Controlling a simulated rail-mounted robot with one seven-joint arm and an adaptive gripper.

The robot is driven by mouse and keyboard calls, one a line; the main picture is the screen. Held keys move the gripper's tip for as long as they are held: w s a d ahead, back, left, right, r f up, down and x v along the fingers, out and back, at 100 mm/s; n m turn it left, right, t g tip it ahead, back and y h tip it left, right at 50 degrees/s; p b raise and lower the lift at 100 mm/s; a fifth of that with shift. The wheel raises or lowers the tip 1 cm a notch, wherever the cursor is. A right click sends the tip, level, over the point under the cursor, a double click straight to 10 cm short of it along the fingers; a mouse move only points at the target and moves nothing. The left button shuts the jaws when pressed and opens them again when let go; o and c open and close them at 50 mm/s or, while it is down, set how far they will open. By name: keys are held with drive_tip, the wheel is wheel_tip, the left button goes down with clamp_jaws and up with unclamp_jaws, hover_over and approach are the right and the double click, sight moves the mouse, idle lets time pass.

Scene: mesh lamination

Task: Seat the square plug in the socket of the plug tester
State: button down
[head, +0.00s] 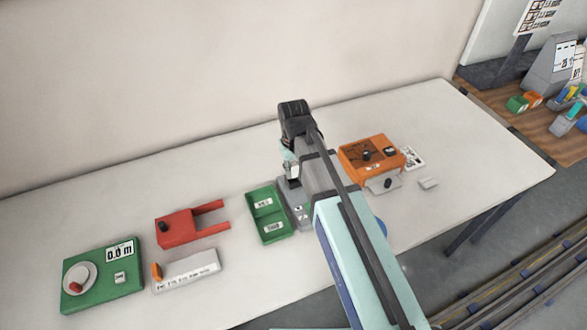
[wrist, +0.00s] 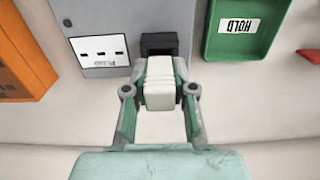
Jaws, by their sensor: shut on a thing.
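The grey plug tester (wrist: 108,15) fills the top of the wrist view, with a white label marked PLUG (wrist: 98,48) and a black socket (wrist: 160,43). My gripper (wrist: 160,90) is shut on a pale square plug (wrist: 159,82). The plug lies just below the socket in that view and is lined up with it sideways; whether its far end touches the socket I cannot tell. In the head view the tester (head: 301,212) stands mid-table, partly hidden by my arm, with my gripper (head: 291,168) at its back end.
A green two-part tray (head: 253,222) stands directly left of the tester. A red forked fixture (head: 178,228), grey block (head: 188,272) and green device (head: 75,262) stand farther left. The back table strip is clear.

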sight(294, 164)
drive_tip(key=shift+f+b, duration=0.3)
drive_tip(key=shift+f, duration=0.45)
drive_tip(key=c, duration=0.9)
unclamp_jaws()
wheel_tip(294, 164, up, 12)
drive_tip(key=shift+f, duration=0.15)
wheel_tip(294, 164, down, 12)
drive_tip(key=shift+r, duration=0.25)
drive_tip(key=shift+r, duration=0.1)
idle(0.6)
